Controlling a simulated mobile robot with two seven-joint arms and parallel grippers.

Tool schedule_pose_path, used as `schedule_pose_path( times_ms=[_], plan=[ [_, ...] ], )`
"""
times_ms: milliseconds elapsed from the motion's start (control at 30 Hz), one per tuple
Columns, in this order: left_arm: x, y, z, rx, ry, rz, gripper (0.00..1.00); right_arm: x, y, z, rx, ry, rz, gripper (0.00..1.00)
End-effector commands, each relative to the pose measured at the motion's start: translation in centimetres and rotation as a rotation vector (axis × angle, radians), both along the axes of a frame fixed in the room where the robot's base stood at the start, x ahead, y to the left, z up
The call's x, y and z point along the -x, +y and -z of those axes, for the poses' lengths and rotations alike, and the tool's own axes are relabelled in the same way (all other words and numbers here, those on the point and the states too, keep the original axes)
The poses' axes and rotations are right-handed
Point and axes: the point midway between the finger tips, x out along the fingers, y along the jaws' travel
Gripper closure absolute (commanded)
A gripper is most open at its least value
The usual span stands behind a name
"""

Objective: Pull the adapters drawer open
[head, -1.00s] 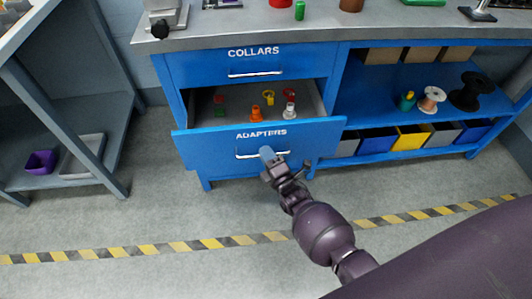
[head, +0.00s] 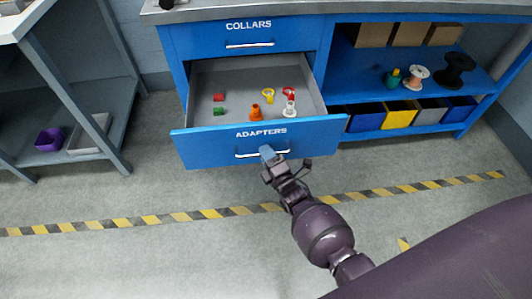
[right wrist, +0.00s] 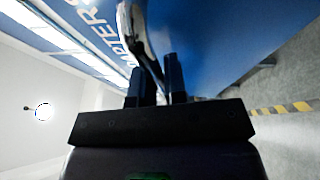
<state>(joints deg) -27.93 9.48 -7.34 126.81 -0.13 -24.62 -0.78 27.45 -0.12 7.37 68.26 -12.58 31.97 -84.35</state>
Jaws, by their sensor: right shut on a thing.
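The blue adapters drawer (head: 205,147) is pulled well out below the closed collars drawer (head: 195,41), and its grey inside shows in the head view. My right gripper (head: 268,153) is shut on the drawer's silver bar handle (head: 245,155). In the right wrist view the two dark fingers (right wrist: 155,82) stand on either side of the handle (right wrist: 140,35). Inside the drawer lie an orange adapter (head: 256,113), a white one (head: 289,109), a yellow one (head: 268,96), a red one (head: 289,93) and small red and green pieces (head: 219,111). My left gripper is not in view.
Right of the drawers, an open shelf holds spools (head: 418,76) above coloured bins (head: 400,115). A grey side shelf with a purple bin (head: 49,139) stands at the left. The floor before the drawer is clear, with a striped yellow line (head: 190,216).

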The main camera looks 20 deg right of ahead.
Motion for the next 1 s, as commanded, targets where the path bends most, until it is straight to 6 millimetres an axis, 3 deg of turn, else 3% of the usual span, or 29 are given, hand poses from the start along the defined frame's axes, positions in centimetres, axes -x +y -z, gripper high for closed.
schedule_pose_path(
  times_ms=[600, 633, 767, 1000],
  plan=[
    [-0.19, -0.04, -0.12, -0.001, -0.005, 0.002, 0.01, -0.02, -0.14, -0.05, 0.001, -0.001, 0.002, 1.0],
    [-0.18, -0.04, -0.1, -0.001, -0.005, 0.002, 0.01, -0.02, -0.14, -0.05, 0.001, -0.001, 0.002, 0.83],
    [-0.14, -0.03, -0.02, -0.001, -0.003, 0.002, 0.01, -0.02, -0.09, -0.05, 0.001, -0.001, 0.001, 0.63],
    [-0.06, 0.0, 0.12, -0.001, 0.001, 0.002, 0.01, -0.02, -0.05, -0.05, 0.001, -0.001, 0.001, 0.63]
  ],
)
